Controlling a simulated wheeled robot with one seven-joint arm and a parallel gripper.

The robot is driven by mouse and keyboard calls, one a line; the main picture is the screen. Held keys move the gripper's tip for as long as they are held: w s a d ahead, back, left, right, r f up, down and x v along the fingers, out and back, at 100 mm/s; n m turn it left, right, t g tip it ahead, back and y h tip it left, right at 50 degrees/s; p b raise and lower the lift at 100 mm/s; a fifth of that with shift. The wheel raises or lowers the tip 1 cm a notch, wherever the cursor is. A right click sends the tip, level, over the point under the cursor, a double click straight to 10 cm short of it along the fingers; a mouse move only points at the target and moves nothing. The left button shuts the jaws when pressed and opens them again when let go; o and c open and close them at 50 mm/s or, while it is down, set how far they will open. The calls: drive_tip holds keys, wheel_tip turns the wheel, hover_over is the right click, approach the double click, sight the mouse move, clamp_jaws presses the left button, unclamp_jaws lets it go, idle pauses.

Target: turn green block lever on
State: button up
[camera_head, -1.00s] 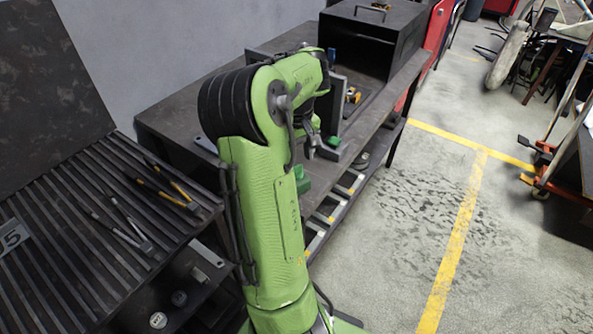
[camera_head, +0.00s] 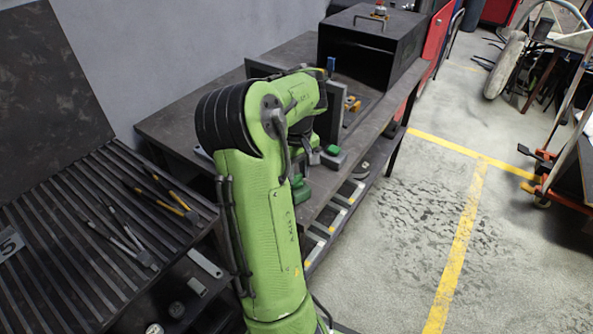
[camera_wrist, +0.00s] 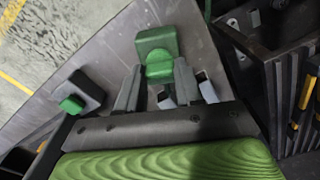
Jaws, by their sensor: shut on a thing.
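The green block (camera_wrist: 155,40) stands on the grey bench top in the wrist view, with its green lever (camera_wrist: 159,72) on the side toward me. My gripper (camera_wrist: 157,80) is shut on this lever, one finger on each side of it. In the head view the green block (camera_head: 301,191) shows only partly beside my arm, which hides most of my gripper and the lever. A grey block (camera_wrist: 85,92) with a small green lever (camera_wrist: 72,105) is apart on the left in the wrist view. It also shows in the head view (camera_head: 334,158).
The bench (camera_head: 178,125) has a dark open-fronted box (camera_head: 365,50) at its far end. A dark upright plate stands behind my wrist. A slatted surface (camera_head: 75,235) with tools lies at left.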

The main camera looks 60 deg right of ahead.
drive_tip(key=m+p, duration=0.3)
drive_tip(key=m, duration=0.1)
drive_tip(key=shift+r, duration=0.15)
drive_tip(key=m+p, duration=0.3)
drive_tip(key=m, duration=0.1)
drive_tip(key=shift+m, duration=0.3)
drive_tip(key=m+p, duration=0.1)
drive_tip(key=m, duration=0.3)
drive_tip(key=shift+m, duration=0.3)
drive_tip(key=m+p, duration=0.1)
drive_tip(key=m, duration=0.3)
drive_tip(key=shift+m, duration=0.3)
drive_tip(key=o, duration=1.1)
drive_tip(key=shift+c, duration=0.2)
